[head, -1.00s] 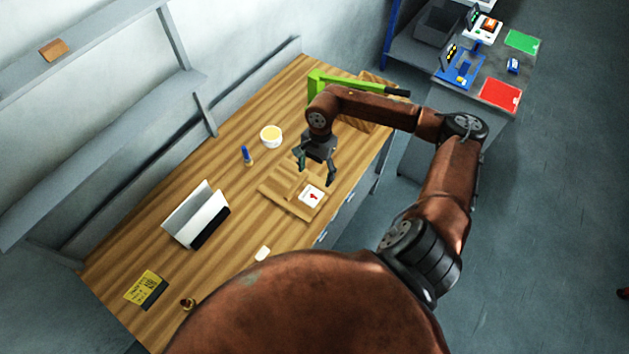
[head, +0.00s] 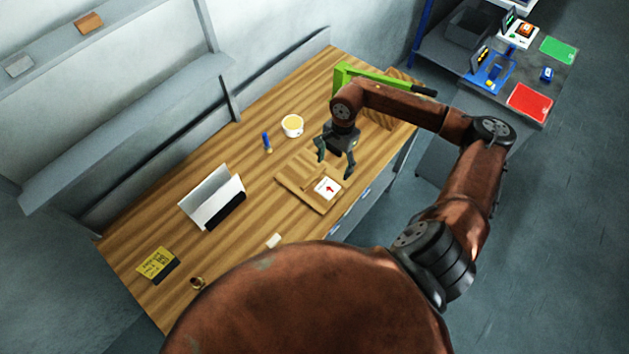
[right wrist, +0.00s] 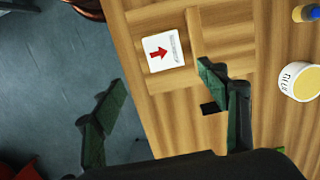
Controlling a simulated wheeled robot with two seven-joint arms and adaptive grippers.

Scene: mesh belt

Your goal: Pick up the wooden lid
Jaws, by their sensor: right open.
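The wooden lid (head: 300,189) is a flat slatted square lying on the workbench, with a white card (head: 328,187) with a red arrow on it. The lid also shows in the right wrist view (right wrist: 222,38), at the top middle. My right gripper (head: 334,167) is open and empty, pointing down over the lid's far right part in the head view. In the right wrist view its two fingers (right wrist: 160,76) stand apart, one over the lid side and one over the floor side of the bench edge. I see no contact with the lid. My left gripper is not in view.
A white cup (head: 292,126) and a blue bottle (head: 267,143) stand behind the lid. A green clamp-like tool (head: 342,80) and a wooden crate (head: 378,117) are behind my right forearm. A white holder (head: 207,200) stands left. Bench between holder and lid is clear.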

